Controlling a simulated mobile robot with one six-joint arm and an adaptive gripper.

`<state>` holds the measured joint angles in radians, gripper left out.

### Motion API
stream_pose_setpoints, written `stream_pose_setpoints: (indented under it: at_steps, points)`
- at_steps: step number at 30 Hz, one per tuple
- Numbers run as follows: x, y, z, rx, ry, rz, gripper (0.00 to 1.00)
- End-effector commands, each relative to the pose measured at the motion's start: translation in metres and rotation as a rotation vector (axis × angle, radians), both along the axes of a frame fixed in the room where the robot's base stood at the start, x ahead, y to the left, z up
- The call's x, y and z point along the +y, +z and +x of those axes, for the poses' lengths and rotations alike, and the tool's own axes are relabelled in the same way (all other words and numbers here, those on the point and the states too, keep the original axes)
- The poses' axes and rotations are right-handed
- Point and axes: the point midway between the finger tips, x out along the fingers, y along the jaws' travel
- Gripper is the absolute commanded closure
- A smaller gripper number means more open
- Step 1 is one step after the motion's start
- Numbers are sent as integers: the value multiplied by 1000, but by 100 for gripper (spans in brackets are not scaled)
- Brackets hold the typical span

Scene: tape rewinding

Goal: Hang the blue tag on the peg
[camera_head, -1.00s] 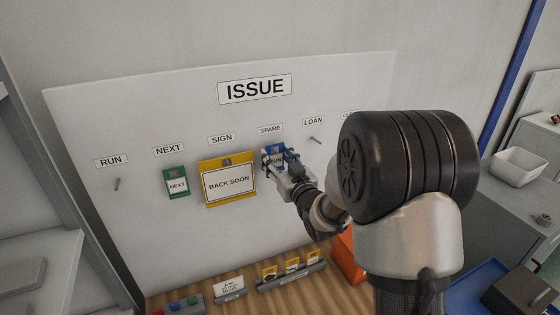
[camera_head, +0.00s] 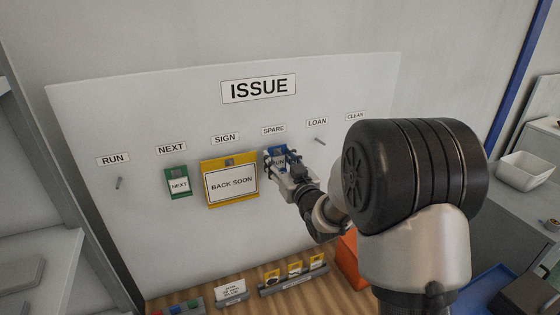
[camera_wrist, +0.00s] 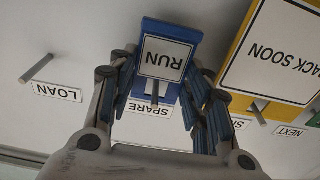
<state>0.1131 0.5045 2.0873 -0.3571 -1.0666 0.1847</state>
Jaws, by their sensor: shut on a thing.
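The blue tag (camera_head: 278,162) has a white RUN label and is at the SPARE place on the white board. My gripper (camera_head: 284,158) is shut on its two side edges. In the wrist view the blue tag (camera_wrist: 168,62) appears upside down between the fingers of my gripper (camera_wrist: 162,88). A short peg (camera_wrist: 155,92) shows at the tag's top edge, above the SPARE label; whether the tag is clear of it I cannot tell. The peg under the RUN label (camera_head: 119,183) is bare.
The green NEXT tag (camera_head: 178,183) and yellow BACK SOON sign (camera_head: 230,184) hang left of the blue tag. The LOAN peg (camera_head: 320,141) is bare. Below are a wooden surface (camera_head: 190,290) and a holder with yellow tags (camera_head: 293,283). My arm covers the board's right side.

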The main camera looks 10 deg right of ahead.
Motion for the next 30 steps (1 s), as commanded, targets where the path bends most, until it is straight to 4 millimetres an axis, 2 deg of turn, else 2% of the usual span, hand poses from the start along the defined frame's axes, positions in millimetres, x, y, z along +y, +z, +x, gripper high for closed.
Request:
stream_pose_setpoints:
  at_steps: [2,3,12,23,26,30]
  points:
    - [0,0,0,0,0,0,68]
    - [0,0,0,0,0,0,52]
    - [0,0,0,0,0,0,32]
    - [-1,0,-2,1,0,0,32]
    - [-3,0,-10,0,-1,0,32]
    - [-8,-1,-35,2,-2,0,32]
